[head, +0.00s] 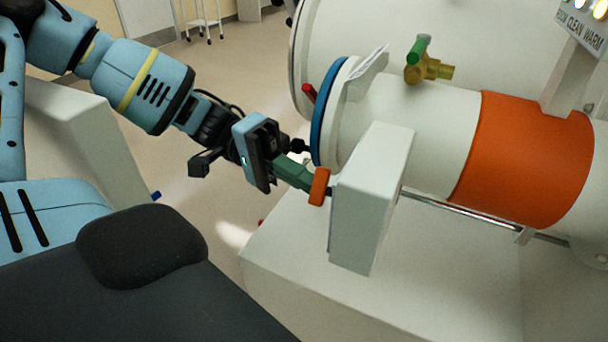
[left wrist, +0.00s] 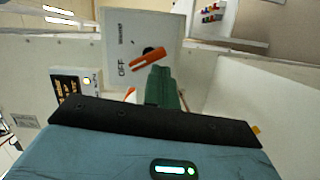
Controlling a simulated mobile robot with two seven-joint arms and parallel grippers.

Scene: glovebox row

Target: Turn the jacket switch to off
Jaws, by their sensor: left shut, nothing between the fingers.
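The jacket switch is an orange lever (head: 319,186) on the face of a white box (head: 372,200). In the left wrist view the lever (left wrist: 153,62) sits by a dark round hub on a panel (left wrist: 118,40) lettered OFF, with a second label too small to read surely. One end of the lever lies near OFF. My left gripper (head: 307,181) has green fingers, shut and empty, with their tips right at the lever. In the left wrist view the fingertips (left wrist: 158,70) overlap the lever's edge; I cannot tell whether they touch. My right gripper is not in view.
A white cylinder with an orange jacket band (head: 520,155) runs behind the box. A brass valve with a green handle (head: 418,50) stands on top. A blue ring (head: 325,110) is close to my left gripper. A lit indicator panel (head: 582,22) is at top right.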

